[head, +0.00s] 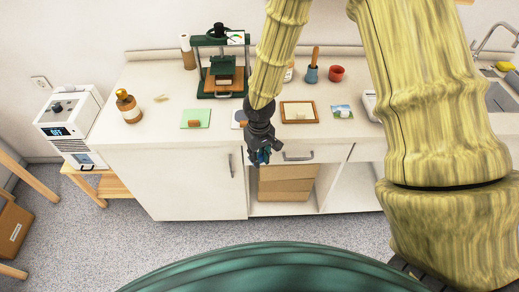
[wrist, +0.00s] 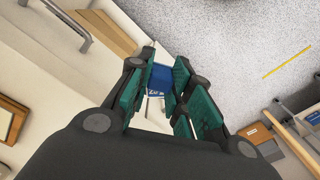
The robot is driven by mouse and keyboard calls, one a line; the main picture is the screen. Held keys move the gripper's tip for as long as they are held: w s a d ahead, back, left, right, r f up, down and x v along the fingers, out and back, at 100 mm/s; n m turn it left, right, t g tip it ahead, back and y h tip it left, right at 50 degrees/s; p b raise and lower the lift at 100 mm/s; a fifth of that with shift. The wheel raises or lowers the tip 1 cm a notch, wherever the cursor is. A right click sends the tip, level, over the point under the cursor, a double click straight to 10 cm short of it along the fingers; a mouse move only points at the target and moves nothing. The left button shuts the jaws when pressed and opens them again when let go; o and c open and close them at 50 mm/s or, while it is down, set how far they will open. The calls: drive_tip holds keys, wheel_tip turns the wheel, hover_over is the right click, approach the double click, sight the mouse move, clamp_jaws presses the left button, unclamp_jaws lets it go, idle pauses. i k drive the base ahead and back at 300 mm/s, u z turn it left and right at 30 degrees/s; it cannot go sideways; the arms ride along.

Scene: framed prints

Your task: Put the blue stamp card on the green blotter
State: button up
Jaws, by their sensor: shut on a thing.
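My gripper (head: 260,158) is shut on the blue stamp card (wrist: 160,76), pinched between its teal finger pads in the wrist view. In the head view only a small bit of blue shows at the fingertips. The gripper points down in front of the counter's front edge, near the open cabinet bay. The green blotter (head: 203,113) lies flat on the counter to the left of the gripper and farther back. A small brown block (head: 193,123) sits at the blotter's front edge.
A drawer handle (head: 298,156) juts out near my gripper. The counter around the blotter is mostly clear.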

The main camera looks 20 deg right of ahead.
sight(196, 116)
drive_tip(key=u, duration=1.55)
drive_tip(key=k, duration=0.6)
drive_tip(key=z, duration=0.95)
drive_tip(key=i, duration=1)
